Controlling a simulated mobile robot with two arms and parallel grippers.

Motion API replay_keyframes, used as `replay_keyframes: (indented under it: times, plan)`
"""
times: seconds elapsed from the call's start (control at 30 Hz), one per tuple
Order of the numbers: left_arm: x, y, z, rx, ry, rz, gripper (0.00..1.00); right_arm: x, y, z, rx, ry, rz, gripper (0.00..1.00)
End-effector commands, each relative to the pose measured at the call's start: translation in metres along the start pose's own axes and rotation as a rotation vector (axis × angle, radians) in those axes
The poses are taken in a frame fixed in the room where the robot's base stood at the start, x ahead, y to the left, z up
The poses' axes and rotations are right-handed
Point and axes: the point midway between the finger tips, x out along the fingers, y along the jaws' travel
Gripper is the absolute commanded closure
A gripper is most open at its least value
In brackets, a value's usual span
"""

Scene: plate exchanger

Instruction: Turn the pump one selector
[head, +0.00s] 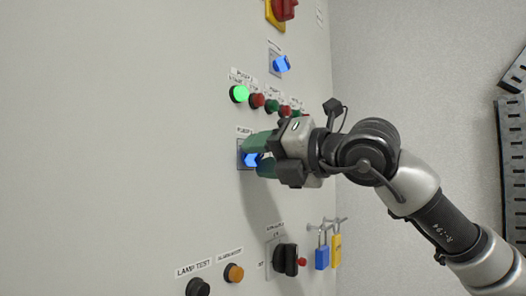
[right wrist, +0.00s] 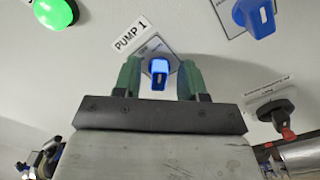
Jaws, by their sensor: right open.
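The pump one selector is a blue knob (right wrist: 159,73) on a grey plate under a "PUMP 1" label (right wrist: 131,33) in the right wrist view. In the head view the knob (head: 251,160) shows partly, between the green fingers. My right gripper (right wrist: 160,80) is open, with one green finger on each side of the knob. In the right wrist view a gap shows between the knob and each finger. In the head view my right gripper (head: 259,155) hides much of the selector's plate. My left gripper is in neither view.
A second blue selector (head: 281,63) sits higher on the panel. A lit green lamp (head: 239,94) and several buttons are just above my right gripper. Below are a black rotary switch (head: 286,259), a blue padlock (head: 322,257), a yellow padlock (head: 336,251) and an orange button (head: 234,273).

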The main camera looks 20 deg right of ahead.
Motion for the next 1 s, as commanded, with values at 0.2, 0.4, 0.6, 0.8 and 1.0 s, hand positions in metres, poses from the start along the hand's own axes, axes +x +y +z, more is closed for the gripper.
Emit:
replay_keyframes:
  times: [0.2, 0.4, 0.6, 0.8, 1.0]
  plan:
    - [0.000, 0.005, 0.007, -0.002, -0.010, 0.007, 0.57, 0.000, 0.000, 0.000, 0.000, 0.001, -0.001, 0.78]
    - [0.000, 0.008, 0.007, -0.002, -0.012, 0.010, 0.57, 0.000, -0.001, -0.001, 0.000, 0.001, -0.001, 0.98]
    - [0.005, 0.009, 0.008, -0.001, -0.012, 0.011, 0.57, 0.000, -0.002, -0.001, -0.030, 0.002, -0.002, 0.98]
    - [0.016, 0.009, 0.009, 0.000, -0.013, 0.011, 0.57, 0.000, -0.002, -0.003, -0.132, 0.002, 0.000, 0.98]
    - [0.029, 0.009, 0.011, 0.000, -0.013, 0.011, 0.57, 0.000, -0.001, -0.003, -0.292, 0.002, 0.000, 0.98]
